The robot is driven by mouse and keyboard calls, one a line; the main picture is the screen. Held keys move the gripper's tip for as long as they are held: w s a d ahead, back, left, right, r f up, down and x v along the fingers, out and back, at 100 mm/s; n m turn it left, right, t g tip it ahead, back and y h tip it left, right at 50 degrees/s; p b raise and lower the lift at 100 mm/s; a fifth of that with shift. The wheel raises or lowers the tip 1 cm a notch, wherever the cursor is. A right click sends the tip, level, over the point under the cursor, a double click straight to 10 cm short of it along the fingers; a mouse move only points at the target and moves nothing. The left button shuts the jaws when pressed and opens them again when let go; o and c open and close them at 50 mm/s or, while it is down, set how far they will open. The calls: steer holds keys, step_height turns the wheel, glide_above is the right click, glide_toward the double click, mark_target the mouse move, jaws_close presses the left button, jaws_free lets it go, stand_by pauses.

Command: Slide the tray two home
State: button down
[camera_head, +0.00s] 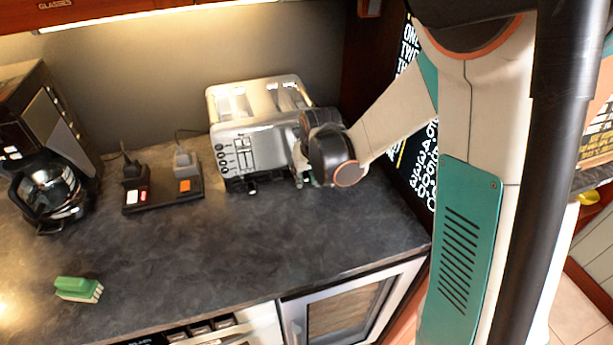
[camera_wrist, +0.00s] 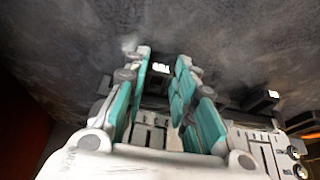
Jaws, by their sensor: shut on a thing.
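The silver-white toaster (camera_head: 265,150) stands on the dark counter against the wall. My gripper (camera_head: 303,180) is low at the right part of its front, partly hidden by my own wrist. In the wrist view my teal-padded fingers (camera_wrist: 163,58) are shut on a black tab with a small white label, tray two (camera_wrist: 160,69), at the toaster's base. The label is too small to read. A second black tab (camera_wrist: 262,101) shows to the right, clear of my fingers; in the head view it shows at the toaster's left front (camera_head: 250,188). How far tray two sticks out is hard to tell.
A black power strip (camera_head: 163,194) with plugs lies left of the toaster. A coffee maker (camera_head: 48,190) stands farther left, and a green brush (camera_head: 77,289) lies near the front. The counter (camera_head: 210,255) before the toaster is clear.

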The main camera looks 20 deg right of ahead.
steer(key=shift+w+r, duration=0.1)
steer(key=shift+w, duration=0.55)
steer(key=c, duration=1.2)
jaws_free()
steer(key=shift+c, duration=0.2)
